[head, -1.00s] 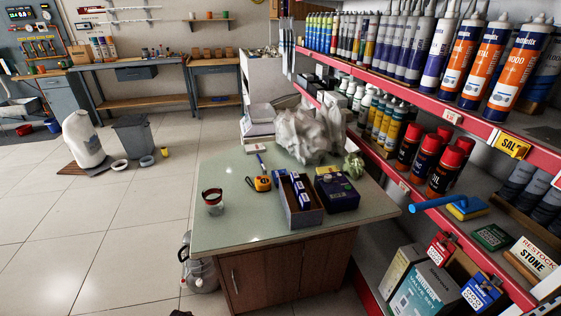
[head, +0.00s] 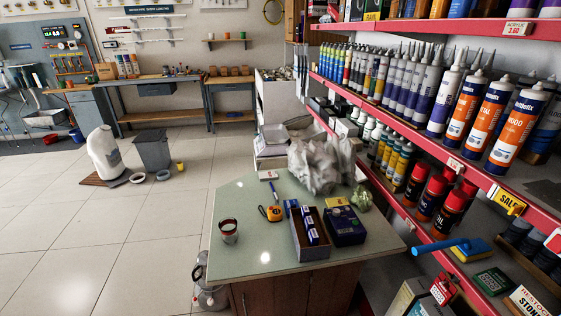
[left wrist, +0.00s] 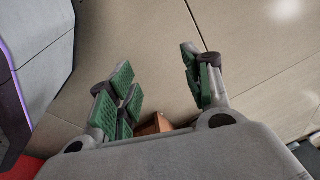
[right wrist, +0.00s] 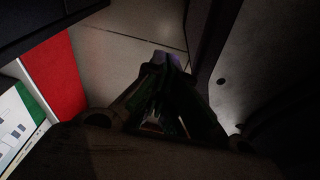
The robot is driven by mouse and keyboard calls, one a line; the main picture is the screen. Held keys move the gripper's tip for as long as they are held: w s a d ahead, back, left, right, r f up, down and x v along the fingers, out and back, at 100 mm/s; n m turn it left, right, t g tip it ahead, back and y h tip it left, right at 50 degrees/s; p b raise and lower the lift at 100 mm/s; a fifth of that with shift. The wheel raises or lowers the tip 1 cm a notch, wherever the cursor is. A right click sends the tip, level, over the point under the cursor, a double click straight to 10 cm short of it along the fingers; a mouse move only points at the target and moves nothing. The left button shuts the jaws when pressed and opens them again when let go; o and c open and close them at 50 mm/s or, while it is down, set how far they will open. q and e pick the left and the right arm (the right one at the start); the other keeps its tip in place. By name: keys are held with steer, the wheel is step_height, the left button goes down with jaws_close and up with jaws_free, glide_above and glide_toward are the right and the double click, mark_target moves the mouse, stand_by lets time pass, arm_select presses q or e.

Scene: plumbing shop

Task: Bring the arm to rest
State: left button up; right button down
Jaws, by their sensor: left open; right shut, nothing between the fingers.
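My left gripper (left wrist: 160,85) shows in the left wrist view. Its green-padded fingers are wide apart with nothing between them, above the tiled floor. My right gripper (right wrist: 165,75) shows in the dark right wrist view. Its fingers are together and hold nothing that I can see. Neither gripper nor arm shows in the head view.
A counter (head: 240,194) stands ahead with a box of blue tubes (head: 310,253), a tape measure (head: 273,213) and a jar (head: 229,231). A red-edged shelf (head: 452,163) with cartridges runs along the right. The tiled floor (head: 110,230) at left is mostly clear.

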arm_select(q)
steer(key=s+d+r+m+p, duration=0.1)
steer(key=s+r+p, duration=0.2)
steer(key=s, duration=1.1)
steer(key=p, duration=0.2)
steer(key=shift+d+r+m+g+p, duration=0.15)
steer(key=shift+d+m+g+p, duration=0.15)
steer(key=shift+d+m, duration=0.1)
arm_select(e)
steer(key=s+d+r+g, duration=0.1)
steer(key=s+d, duration=0.4)
steer(key=s, duration=0.2)
steer(key=shift+s+r+h, duration=0.25)
steer(key=shift+s+h, duration=0.15)
arm_select(q)
steer(key=shift+s, duration=0.15)
arm_select(e)
steer(key=shift+w, duration=0.1)
